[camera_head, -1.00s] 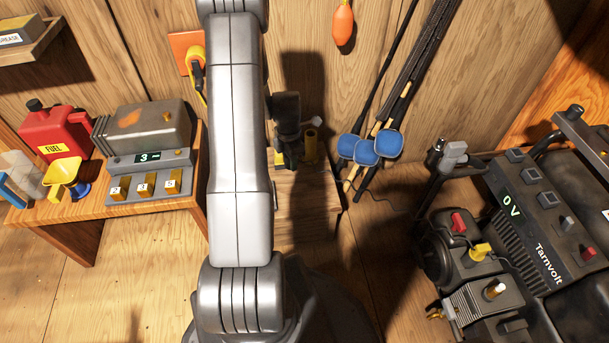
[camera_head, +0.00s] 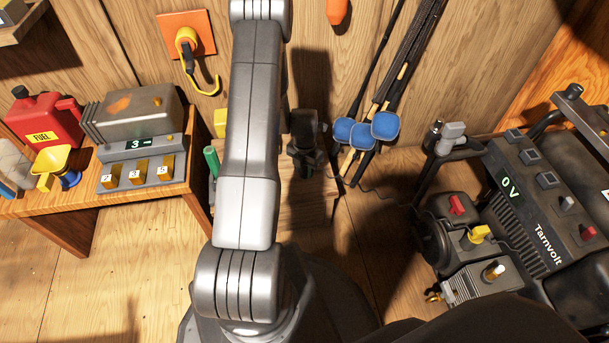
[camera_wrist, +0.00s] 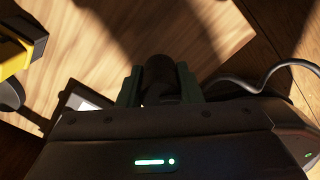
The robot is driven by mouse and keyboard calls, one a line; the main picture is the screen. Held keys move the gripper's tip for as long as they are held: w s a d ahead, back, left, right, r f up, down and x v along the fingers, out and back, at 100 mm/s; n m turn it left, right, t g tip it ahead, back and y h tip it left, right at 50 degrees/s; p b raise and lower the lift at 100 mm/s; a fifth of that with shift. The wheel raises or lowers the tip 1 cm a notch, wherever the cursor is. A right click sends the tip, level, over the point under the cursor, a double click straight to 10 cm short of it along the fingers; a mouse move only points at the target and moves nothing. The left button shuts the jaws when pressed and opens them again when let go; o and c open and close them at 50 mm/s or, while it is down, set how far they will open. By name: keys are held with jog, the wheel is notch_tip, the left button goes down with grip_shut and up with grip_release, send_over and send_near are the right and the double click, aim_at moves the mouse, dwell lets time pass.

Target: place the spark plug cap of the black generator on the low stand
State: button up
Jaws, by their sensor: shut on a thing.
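The black generator (camera_head: 515,230), marked Tarnvolt and reading 0 V, stands at the right of the head view. My gripper (camera_head: 305,160) hangs behind and right of my arm link, partly in shadow. In the wrist view its two green-lit fingers (camera_wrist: 159,88) are shut on a dark round piece, the spark plug cap (camera_wrist: 160,72). A thin lead (camera_head: 375,191) runs from near my gripper toward the generator. The low wooden stand (camera_head: 305,215) lies below my gripper; its pale top (camera_wrist: 125,25) fills much of the wrist view. The gap between cap and stand is unclear.
A yellow and black object (camera_wrist: 22,45) is at the wrist view's left. A green cylinder (camera_head: 212,161) and yellow block (camera_head: 220,122) show left of my arm. Rods with blue ends (camera_head: 366,134) lean behind. A bench (camera_head: 90,215) carries a grey machine (camera_head: 140,120).

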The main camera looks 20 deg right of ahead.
aim_at(305, 180)
jog(key=shift+f+b, duration=0.5)
jog(key=shift+f, duration=1.1)
jog(key=o, duration=1)
jog(key=shift+c, duration=0.2)
notch_tip(305, 180, up, 12)
jog(key=p, duration=0.4)
jog(key=shift+r, duration=0.15)
